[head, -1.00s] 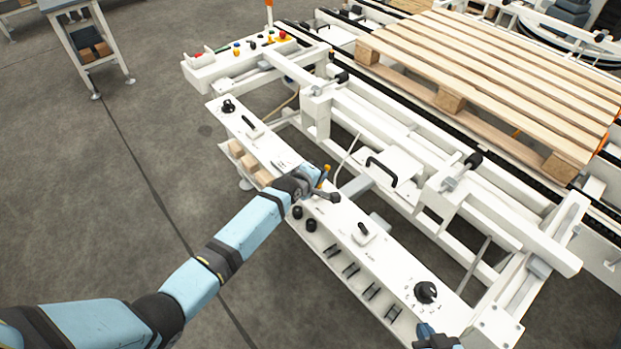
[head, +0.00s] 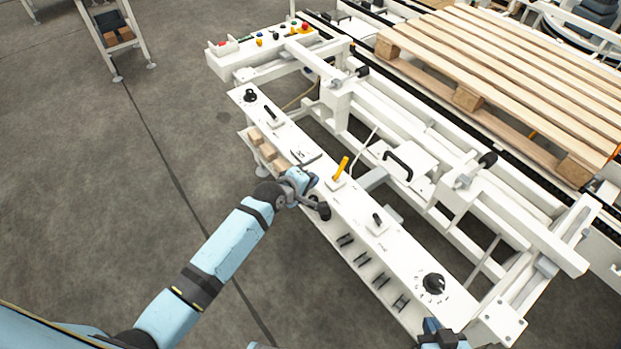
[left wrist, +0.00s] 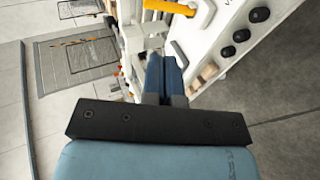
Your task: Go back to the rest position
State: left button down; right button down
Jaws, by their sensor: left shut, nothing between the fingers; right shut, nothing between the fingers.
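My left gripper (head: 310,179) is at the left edge of the long white control panel (head: 330,212), near its middle, with nothing in its jaws. In the left wrist view, its two blue fingers (left wrist: 165,75) are pressed together. A yellow lever (head: 341,168) stands on the panel to the right of this gripper, apart from it in the head view; it also shows at the top of the left wrist view (left wrist: 168,6). My right gripper (head: 438,330) is at the bottom edge of the head view, by the panel's near end. It is partly cut off, shut and empty.
The panel carries a black rotary knob (head: 433,284) and a black-handled switch (head: 378,222). Several small boxes (head: 264,145) lie on a shelf along its left side. White machine frames and a wooden pallet (head: 500,65) fill the right. Open grey floor (head: 130,190) lies left.

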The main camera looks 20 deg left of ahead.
dwell(0.4)
pick_arm(q)
jog(key=s+a+r+m+y+p, duration=0.1)
jog(key=s+m, duration=0.6)
jog(key=s, duration=0.7)
jog(key=s+a+r+m+y+p, duration=0.1)
jog(key=s+a+m+p, duration=0.2)
jog(key=s, duration=1.1)
jog(key=m+p, duration=0.2)
jog(key=m, duration=0.2)
jog(key=shift+s+a+r+m, duration=0.25)
jog(key=shift+s+a+m, duration=0.1)
jog(key=shift+s+m, duration=0.05)
